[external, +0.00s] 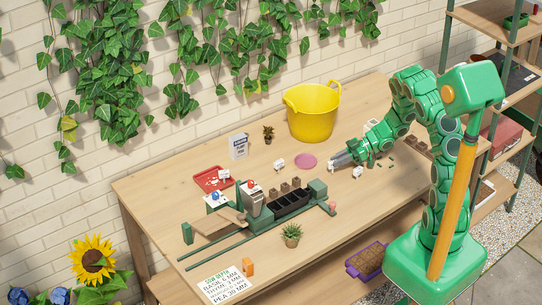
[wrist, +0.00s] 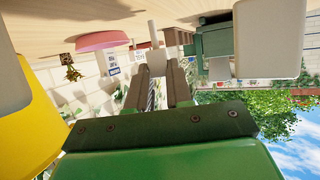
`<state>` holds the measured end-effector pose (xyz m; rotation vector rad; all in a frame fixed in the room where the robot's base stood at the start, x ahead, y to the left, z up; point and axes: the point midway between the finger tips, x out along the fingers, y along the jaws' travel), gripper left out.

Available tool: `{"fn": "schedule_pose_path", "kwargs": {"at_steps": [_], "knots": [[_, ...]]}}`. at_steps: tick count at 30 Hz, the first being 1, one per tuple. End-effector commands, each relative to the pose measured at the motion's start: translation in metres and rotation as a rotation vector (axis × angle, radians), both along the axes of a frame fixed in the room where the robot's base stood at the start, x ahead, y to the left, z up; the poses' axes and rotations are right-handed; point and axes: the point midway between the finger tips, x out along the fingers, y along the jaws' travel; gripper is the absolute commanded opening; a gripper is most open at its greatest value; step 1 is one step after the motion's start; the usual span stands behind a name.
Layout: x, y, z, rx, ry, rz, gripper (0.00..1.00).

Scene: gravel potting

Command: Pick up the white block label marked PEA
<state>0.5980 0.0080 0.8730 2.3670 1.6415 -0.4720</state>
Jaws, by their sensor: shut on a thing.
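My gripper (wrist: 158,72) is low over the table, pointing toward the sign and trays. Its fingers are shut on a narrow white piece (wrist: 153,36), which looks like a white block label seen edge-on; its marking is not legible. In the external view a small white label (external: 333,169) shows at the tip of my gripper (external: 338,159). A second white label (external: 358,171) stands just beside the gripper, and a third (external: 279,164) stands farther left. The lettering on all of them is too small to read, so I cannot tell which is PEA.
A yellow tub (external: 314,110) stands behind the gripper, close by in the wrist view (wrist: 22,120). A pink disc (external: 306,161) lies ahead. A black seed tray (external: 291,201), a red tray (external: 214,179) and a sowing card (external: 228,284) are to the left. The right front table is fairly clear.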

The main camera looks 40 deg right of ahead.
Motion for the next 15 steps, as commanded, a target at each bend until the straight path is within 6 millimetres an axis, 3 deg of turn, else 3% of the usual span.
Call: {"fn": "schedule_pose_path", "kwargs": {"at_steps": [5,15], "knots": [[0.0,-0.001,0.022,-0.005,-0.004,0.0,0.0],[-0.031,-0.001,0.057,-0.004,-0.001,0.0,0.0]]}}
